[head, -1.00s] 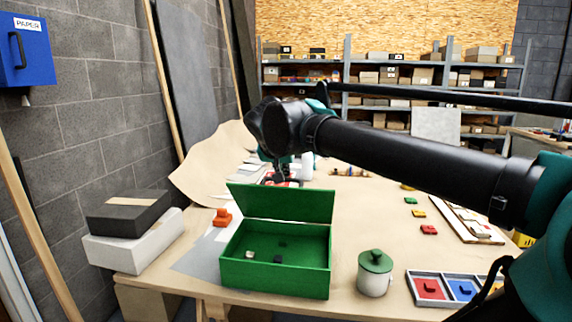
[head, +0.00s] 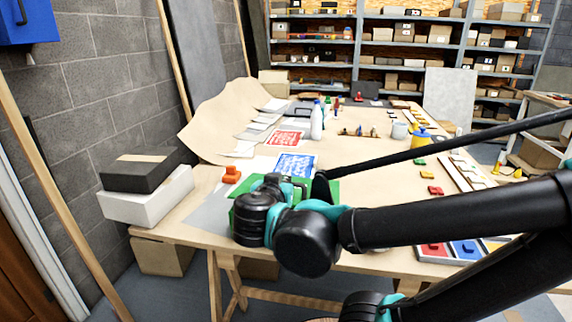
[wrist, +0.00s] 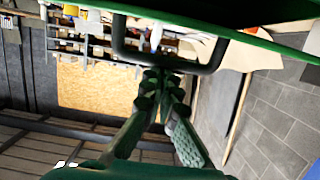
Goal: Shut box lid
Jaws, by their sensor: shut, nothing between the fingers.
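The green box (head: 236,216) is mostly hidden behind my arm in the head view. A green patch to the right of the wrist (head: 332,190) looks like part of its lid, but the lid's angle cannot be told there. In the wrist view, a green panel, likely the lid (wrist: 275,45), runs along the top edge. A dark U-shaped bar like a handle (wrist: 222,52) hangs from it. My gripper (wrist: 163,75) is shut and empty, its fingertips overlapping this bar in the picture; contact cannot be told. My arm hides the fingers in the head view.
A dark box (head: 140,172) lies on a white box (head: 150,200) at the table's left. An orange piece (head: 231,174) is left of the green box. Trays (head: 465,250) are at front right.

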